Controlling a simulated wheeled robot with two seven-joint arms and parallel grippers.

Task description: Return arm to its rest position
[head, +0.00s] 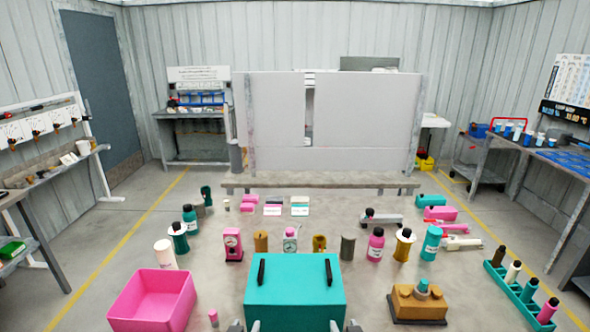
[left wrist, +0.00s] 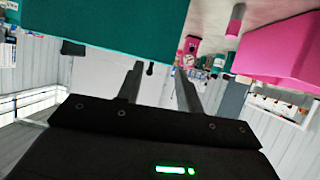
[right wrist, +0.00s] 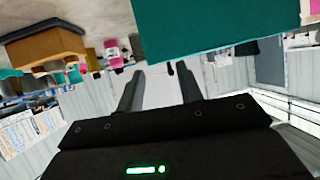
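My left gripper (head: 245,326) shows at the bottom edge of the head view, in front of the teal box (head: 295,295). My right gripper (head: 344,326) shows at the same edge, a little further right. Both are low and close to the front of the box, with only their fingertips in view. In the left wrist view the two fingers (left wrist: 160,85) are apart with nothing between them. In the right wrist view the fingers (right wrist: 160,88) are also apart and empty. The arms behind the grippers are hidden in the head view.
The teal box has two black handles (head: 261,270) on top. A pink bin (head: 150,298) stands to its left and a brown block on a dark base (head: 418,304) to its right. Several bottles and pump parts stand behind. A green rack (head: 520,296) is at far right.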

